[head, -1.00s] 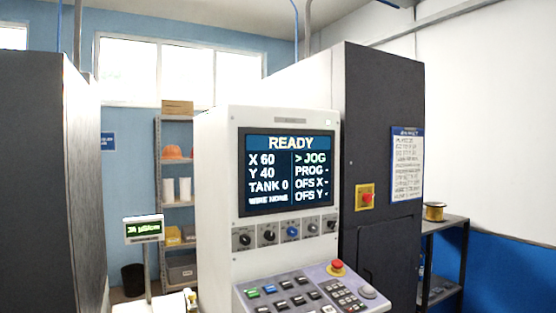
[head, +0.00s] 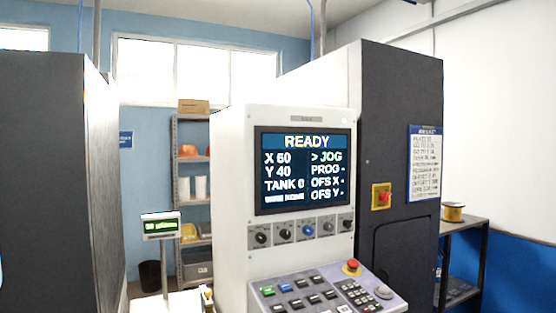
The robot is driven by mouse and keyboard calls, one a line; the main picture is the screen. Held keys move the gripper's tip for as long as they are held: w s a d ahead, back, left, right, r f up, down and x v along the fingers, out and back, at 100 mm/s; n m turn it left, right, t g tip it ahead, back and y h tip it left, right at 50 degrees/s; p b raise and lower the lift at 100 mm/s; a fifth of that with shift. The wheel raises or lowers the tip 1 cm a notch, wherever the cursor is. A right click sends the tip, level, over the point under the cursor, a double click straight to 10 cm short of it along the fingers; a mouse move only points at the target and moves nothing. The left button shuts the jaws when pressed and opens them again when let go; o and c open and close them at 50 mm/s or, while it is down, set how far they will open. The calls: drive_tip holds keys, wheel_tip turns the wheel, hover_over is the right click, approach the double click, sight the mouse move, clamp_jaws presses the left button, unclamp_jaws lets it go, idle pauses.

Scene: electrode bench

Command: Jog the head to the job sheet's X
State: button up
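The machine's control console (head: 231,190) stands in the middle of the head view. Its screen (head: 303,171) reads READY, X 60, Y 40, TANK 0, with a mark beside JOG and PROG, OFS X and OFS Y showing dashes. The lowest left line is blurred, perhaps WIRE NONE. Below are a row of knobs (head: 308,230) and a sloped key panel (head: 322,299) with a green key, a blue key, several dark keys and a number pad. The job sheet is probably the blue-headed sheet (head: 425,165) on the dark cabinet; its lines are too small to read. My gripper is not in view.
A red emergency button (head: 351,267) sits on the panel. A red knob on a yellow plate (head: 381,196) is on the dark cabinet (head: 400,130). A small display (head: 160,226) stands left of the console. A shelf (head: 190,160) is behind; a spool (head: 453,211) is at right.

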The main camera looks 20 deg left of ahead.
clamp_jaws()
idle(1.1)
